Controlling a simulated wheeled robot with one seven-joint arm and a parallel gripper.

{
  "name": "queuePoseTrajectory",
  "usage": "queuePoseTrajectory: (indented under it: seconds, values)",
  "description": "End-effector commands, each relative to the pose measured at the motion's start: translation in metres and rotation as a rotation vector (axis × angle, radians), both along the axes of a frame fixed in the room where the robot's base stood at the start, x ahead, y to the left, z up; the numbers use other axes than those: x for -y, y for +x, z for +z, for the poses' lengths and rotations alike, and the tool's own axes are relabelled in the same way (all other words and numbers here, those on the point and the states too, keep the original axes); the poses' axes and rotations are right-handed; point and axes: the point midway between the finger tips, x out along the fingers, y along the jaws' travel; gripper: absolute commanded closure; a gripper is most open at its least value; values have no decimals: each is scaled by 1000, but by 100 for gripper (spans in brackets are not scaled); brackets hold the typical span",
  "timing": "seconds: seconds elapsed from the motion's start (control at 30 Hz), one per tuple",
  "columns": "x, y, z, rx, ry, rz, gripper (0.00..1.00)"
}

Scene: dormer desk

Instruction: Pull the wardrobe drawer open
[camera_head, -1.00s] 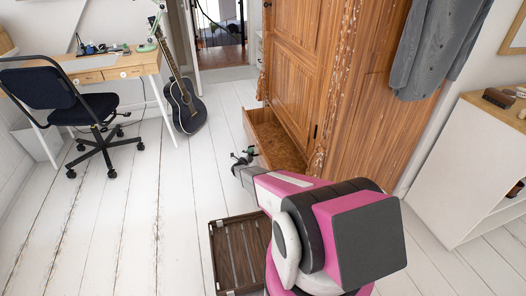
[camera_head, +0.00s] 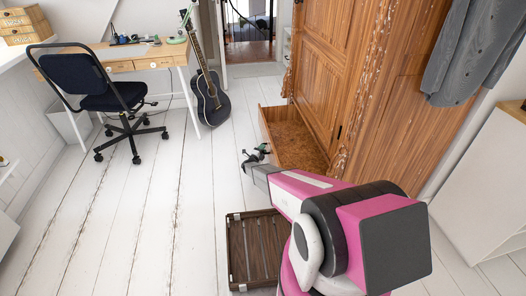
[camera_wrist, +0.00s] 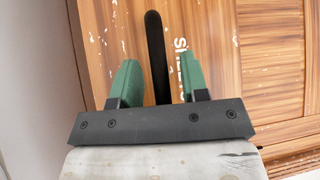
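The wooden wardrobe (camera_head: 350,65) stands at the upper right in the head view. Its bottom drawer (camera_head: 300,150) is pulled partly out to the left, and its bare inside shows. My gripper (camera_head: 258,153) is at the drawer's front. In the wrist view the drawer front (camera_wrist: 225,70) carries white lettering, partly hidden. A dark bar handle (camera_wrist: 155,50) runs between the two green fingers of my gripper (camera_wrist: 159,85). The fingers are apart, with a gap on each side of the handle.
A brown slatted crate (camera_head: 233,250) lies on the floor just below my arm. An office chair (camera_head: 125,105), a desk (camera_head: 120,68) and a guitar (camera_head: 210,100) are at the upper left. A white shelf unit (camera_head: 480,190) stands at right. The white floor (camera_head: 130,230) at left is clear.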

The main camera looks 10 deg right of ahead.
Motion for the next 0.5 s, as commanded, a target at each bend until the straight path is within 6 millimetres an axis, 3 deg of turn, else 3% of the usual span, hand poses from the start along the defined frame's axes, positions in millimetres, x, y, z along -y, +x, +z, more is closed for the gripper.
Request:
queuePoseTrajectory:
  seconds: [0.27,0.5]
  values:
    - [-1,-1,0,1,-1,1,59]
    - [-15,-16,-1,0,-1,2,59]
